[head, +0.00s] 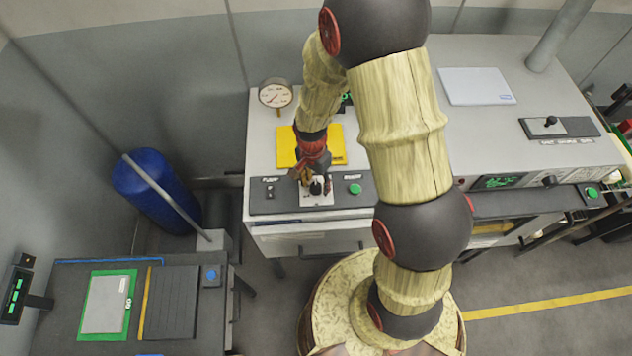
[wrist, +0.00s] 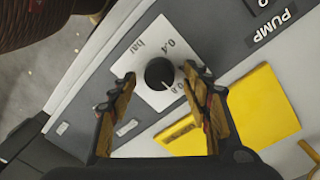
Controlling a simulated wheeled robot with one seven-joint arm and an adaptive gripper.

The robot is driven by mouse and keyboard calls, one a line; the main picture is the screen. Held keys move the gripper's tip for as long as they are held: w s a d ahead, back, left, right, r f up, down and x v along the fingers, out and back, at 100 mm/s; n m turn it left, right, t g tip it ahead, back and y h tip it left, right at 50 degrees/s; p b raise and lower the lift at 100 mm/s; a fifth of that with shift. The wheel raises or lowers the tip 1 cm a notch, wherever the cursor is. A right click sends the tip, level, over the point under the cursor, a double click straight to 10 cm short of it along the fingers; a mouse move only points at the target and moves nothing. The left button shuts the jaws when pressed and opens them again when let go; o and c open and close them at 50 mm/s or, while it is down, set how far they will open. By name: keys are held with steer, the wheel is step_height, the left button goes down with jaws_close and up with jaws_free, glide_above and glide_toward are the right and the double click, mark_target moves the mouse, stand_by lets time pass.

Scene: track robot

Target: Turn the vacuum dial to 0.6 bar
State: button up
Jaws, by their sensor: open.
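The vacuum dial is a black knob (wrist: 159,73) on a white plate (wrist: 148,42) printed with "bar", "0.4" and a partly hidden number that looks like 0.8. A small pale mark on the knob points to the lower right in the wrist view, toward that partly hidden number. In the head view the knob (head: 316,187) sits on the front panel of the bench. My gripper (wrist: 160,74) is open, one finger on each side of the knob, with gaps visible. It also shows in the head view (head: 308,178) just above the dial; its height over the knob is unclear.
A PUMP switch (head: 270,191) lies left of the dial and a green button (head: 355,188) right of it. A yellow sheet (head: 290,150) lies behind. A round gauge (head: 275,94) stands at the back left. My arm hides part of the bench.

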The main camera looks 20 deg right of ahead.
steer(key=shift+f, duration=0.15)
steer(key=shift+c, duration=1)
steer(key=c, duration=1)
